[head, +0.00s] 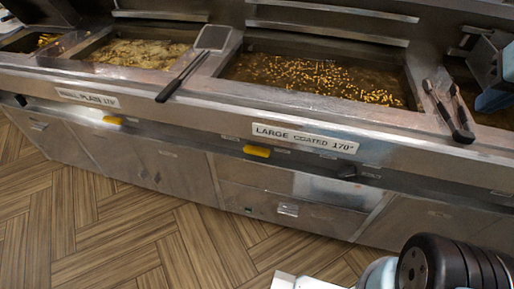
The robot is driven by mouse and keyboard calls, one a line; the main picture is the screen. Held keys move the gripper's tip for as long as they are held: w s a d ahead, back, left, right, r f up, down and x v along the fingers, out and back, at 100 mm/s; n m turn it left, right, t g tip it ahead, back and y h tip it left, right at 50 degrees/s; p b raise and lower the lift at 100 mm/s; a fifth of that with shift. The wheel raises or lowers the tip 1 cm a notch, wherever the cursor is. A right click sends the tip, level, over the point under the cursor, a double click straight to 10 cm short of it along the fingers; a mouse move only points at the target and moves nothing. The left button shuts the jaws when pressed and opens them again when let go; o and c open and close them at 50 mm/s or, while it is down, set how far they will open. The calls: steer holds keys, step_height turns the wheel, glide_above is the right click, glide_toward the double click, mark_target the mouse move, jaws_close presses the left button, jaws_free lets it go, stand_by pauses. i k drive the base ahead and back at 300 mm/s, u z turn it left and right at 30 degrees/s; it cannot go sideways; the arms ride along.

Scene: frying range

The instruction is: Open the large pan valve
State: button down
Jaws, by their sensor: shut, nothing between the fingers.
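The large pan (300,42) is the wide steel vat at centre right, with dark oil and many golden fried pieces in it. A label (305,138) on its front reads "LARGE COATED 170°". A yellow handle (257,151), which looks like this pan's valve, sits on the front panel below the label's left end. It lies roughly level, and nothing touches it. Parts that look like my arm show at the right edge and in the bottom right corner. No gripper fingers can be made out in this view.
A second yellow handle (112,120) sits below the left pan's label (88,98). A flat skimmer (212,38) lies between the pans, its handle over the front edge. Black-handled tongs (462,134) lie at the right. The wood-patterned floor (130,235) in front is clear.

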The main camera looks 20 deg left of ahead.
mark_target(256, 150)
steer(key=z, duration=0.65)
steer(key=i, duration=0.1)
steer(key=u, duration=3)
steer(key=k, duration=0.85)
steer(key=z, duration=0.6)
steer(key=i, duration=1)
steer(key=z, duration=0.15)
